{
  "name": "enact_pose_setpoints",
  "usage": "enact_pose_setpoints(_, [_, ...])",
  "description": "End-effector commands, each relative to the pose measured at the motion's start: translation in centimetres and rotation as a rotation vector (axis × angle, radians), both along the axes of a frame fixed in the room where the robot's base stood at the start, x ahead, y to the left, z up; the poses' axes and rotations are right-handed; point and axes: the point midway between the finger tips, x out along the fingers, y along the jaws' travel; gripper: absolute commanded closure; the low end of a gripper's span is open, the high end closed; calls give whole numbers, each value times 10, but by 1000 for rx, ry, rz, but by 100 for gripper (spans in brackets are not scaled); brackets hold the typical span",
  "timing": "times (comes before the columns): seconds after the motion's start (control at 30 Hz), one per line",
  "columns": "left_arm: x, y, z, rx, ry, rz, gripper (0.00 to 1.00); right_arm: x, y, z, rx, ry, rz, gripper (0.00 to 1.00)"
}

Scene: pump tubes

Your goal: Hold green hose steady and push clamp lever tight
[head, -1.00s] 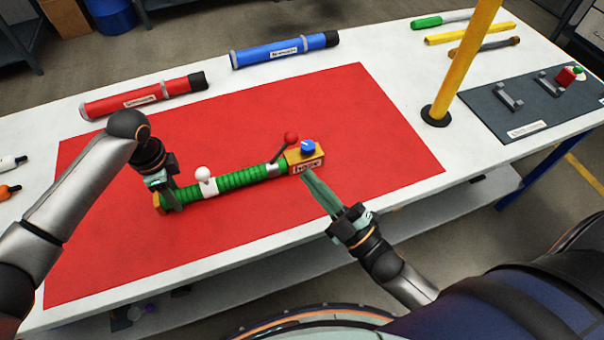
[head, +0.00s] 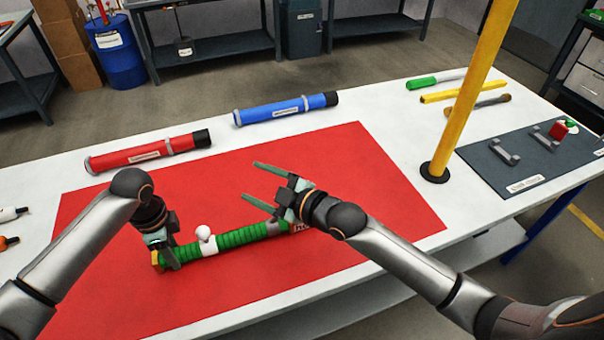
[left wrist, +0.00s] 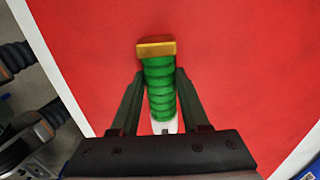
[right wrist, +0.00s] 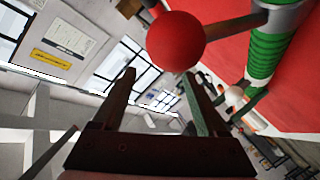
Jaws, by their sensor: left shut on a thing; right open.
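The ribbed green hose (head: 235,239) lies on the red mat (head: 100,215). My left gripper (head: 172,256) is shut on the hose near its yellow end (left wrist: 156,48); the left wrist view also shows the hose (left wrist: 159,85) between the fingers. A white collar with a white knob (head: 203,233) sits mid-hose. My right gripper (head: 252,183) is open and empty above the far end, fingers pointing left. It hides the clamp lever in the head view. In the right wrist view, the lever's red ball (right wrist: 175,40) is close by the fingertips, its grey rod (right wrist: 235,25) reaching toward the hose.
A red tube (head: 145,153) and a blue tube (head: 285,110) lie along the table's back. A yellow post (head: 470,90) stands to the right, beside a dark board (head: 530,160). The mat's right part is clear.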

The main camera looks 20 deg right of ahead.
Motion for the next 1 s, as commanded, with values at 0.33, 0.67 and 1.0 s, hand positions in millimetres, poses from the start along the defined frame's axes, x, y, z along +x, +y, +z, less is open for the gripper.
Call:
enact_pose_setpoints(0.33, [0, -1, 1, -3, -2, -2, 100, 0, 6, 20, -265, 316, 132, 25])
enact_pose_setpoints(0.67, [0, -2, 1, -4, -2, -2, 100, -36, -39, 40, -605, 606, 170, 25])
enact_pose_setpoints(1.0, [0, -2, 1, -5, -2, -2, 100, -59, -74, 55, -775, 741, 156, 25])
